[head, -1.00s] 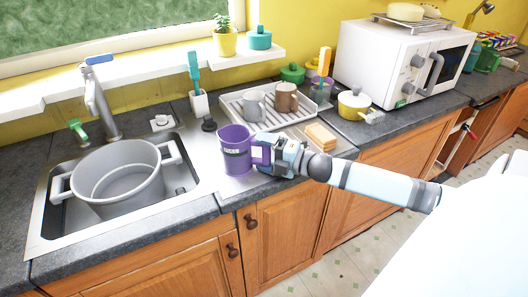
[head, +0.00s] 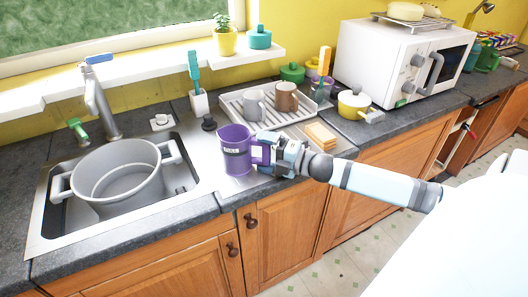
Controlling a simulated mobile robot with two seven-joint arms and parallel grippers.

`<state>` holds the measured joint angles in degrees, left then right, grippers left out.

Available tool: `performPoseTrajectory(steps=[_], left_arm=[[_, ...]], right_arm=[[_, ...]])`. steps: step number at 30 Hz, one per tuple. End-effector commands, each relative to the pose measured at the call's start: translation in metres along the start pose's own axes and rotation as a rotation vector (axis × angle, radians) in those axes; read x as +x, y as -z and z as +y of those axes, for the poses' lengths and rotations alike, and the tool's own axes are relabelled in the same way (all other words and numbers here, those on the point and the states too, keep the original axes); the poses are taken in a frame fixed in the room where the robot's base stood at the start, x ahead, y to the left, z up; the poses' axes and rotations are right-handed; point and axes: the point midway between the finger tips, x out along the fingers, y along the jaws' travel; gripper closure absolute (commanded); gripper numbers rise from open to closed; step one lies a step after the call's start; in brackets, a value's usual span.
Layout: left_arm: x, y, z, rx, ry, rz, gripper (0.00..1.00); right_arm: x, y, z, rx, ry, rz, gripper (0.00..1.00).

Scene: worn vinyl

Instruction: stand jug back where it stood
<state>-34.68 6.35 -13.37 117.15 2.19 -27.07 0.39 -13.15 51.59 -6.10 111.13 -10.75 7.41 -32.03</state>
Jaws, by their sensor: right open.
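The purple jug (head: 236,150) stands upright on the steel drainer surface just right of the sink. It has a dark band with a pale label, and its handle (head: 262,150) points right. My right gripper (head: 272,153) is just right of the jug, at the handle, with its jaws open. I cannot tell whether a finger still touches the handle. My left gripper is not in the head view.
A large grey pot (head: 117,178) sits in the sink (head: 60,222) to the left. A white rack (head: 240,106) with a grey mug (head: 254,104) and a brown mug (head: 286,97) is behind the jug. A sponge (head: 320,134) lies right of my gripper.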

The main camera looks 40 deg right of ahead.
Motion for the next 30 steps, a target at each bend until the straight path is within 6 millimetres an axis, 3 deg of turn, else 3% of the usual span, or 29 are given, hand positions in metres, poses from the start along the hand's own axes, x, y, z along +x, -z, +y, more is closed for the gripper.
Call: performPoseTrajectory(steps=[30], left_arm=[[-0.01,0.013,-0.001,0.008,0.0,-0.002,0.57]], right_arm=[[-0.041,0.0,0.001,0.001,0.0,0.0,0.0]])
